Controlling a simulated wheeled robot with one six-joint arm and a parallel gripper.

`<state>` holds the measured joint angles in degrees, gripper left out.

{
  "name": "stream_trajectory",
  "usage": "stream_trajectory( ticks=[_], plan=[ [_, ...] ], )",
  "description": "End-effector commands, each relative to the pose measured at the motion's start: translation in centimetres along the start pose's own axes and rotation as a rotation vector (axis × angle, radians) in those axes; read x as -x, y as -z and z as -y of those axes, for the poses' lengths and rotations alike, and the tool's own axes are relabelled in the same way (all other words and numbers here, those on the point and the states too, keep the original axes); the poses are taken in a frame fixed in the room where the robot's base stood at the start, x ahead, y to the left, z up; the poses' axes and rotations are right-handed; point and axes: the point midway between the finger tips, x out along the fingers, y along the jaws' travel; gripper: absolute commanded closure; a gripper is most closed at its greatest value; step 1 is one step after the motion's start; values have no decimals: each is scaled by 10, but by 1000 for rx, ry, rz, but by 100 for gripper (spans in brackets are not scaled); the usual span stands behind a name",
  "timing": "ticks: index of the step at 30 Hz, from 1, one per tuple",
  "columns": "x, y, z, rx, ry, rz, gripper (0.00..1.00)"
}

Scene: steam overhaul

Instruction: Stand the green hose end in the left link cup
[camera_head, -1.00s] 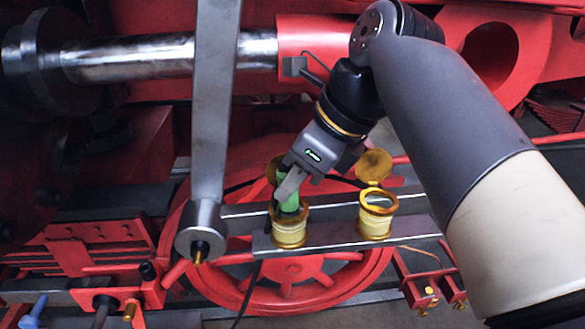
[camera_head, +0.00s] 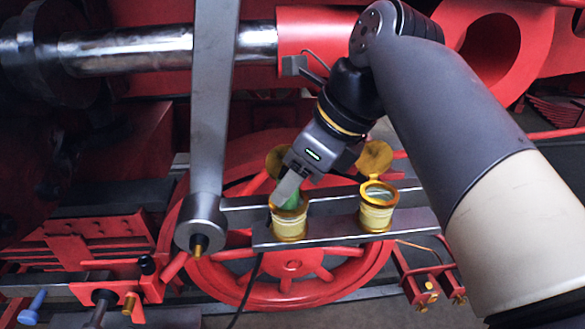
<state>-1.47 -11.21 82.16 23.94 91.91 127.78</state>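The left link cup (camera_head: 289,228) is a yellow, brass-rimmed cup on a grey metal link bar, its lid open behind it. The green hose end (camera_head: 292,203) stands in the mouth of this cup, its lower part hidden inside. My gripper (camera_head: 287,190) comes down from the upper right with its fingers at the green hose end, just over the cup's rim. One finger covers part of the green. The fingers appear closed around it, though the far finger is hidden.
The right link cup (camera_head: 377,212) stands on the same bar (camera_head: 335,229), lid open. A grey vertical rod (camera_head: 213,100) with a round boss (camera_head: 200,224) is close on the left. A red spoked wheel (camera_head: 300,295) lies behind, and a steel piston rod (camera_head: 170,52) crosses above.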

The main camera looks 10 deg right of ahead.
Motion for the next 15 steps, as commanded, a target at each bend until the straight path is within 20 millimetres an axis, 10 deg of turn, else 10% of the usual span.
stream_trajectory(
  ticks=[15],
  plan=[
    [24,0,1,-1,5,2,44]
  ],
)
